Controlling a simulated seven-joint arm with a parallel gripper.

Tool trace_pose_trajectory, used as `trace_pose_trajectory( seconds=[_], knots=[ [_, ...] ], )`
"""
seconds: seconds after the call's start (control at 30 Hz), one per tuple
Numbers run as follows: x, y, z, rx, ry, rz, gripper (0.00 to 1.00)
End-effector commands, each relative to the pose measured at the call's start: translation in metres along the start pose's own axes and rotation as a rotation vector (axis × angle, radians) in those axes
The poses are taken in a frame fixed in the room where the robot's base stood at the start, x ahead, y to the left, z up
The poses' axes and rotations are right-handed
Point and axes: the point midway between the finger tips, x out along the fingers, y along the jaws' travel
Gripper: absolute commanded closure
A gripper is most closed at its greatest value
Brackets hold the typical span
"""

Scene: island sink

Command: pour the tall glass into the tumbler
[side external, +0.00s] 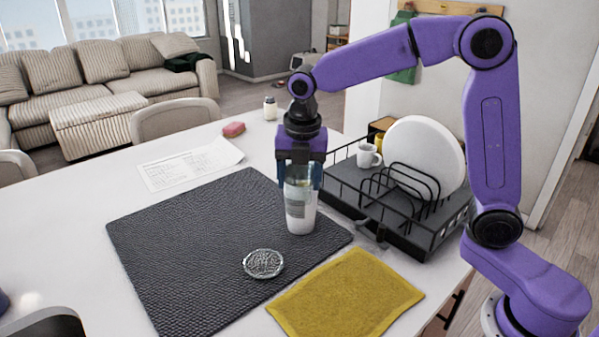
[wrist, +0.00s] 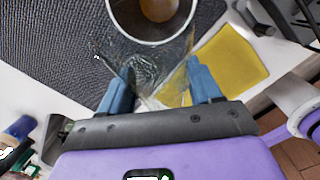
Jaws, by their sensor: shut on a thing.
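My gripper (side external: 301,182) points down over the dark mat, its blue fingers shut on the clear tall glass. In the wrist view, the tall glass (wrist: 165,88) is a see-through, distorting shape between the fingertips (wrist: 160,88). A pale cup-shaped vessel (side external: 302,222), perhaps the tumbler, shows below the fingers and overlaps the glass, so their outlines are hard to separate. In the wrist view, a round light-rimmed opening (wrist: 150,40) with something brown inside shows at the top edge. A low, round cut-glass piece (side external: 263,264) lies on the mat, apart from the gripper; I cannot tell what it is.
The dark textured mat (side external: 180,240) covers the middle of the white counter. A yellow cloth (side external: 345,295) lies at the front right. A black dish rack (side external: 420,222) with a white plate (side external: 420,150) and mug (side external: 368,156) stands close right. The mat's left side is clear.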

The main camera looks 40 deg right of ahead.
Motion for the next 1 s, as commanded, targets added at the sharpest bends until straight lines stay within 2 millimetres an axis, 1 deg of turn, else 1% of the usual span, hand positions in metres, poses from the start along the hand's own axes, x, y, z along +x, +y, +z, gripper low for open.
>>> trace_pose_trajectory(
  seconds=[0.17, 0.43, 0.7, 0.83, 1.0],
  knots=[
    [-0.012, 0.001, 0.005, 0.014, 0.146, 0.011, 0.73],
    [-0.033, 0.002, 0.009, 0.028, 0.457, 0.02, 0.73],
    [-0.05, 0.002, 0.022, 0.043, 0.756, 0.031, 0.73],
    [-0.056, 0.003, 0.026, 0.046, 0.856, 0.034, 0.73],
    [-0.06, 0.003, 0.028, 0.048, 0.923, 0.035, 0.73]
  ],
)
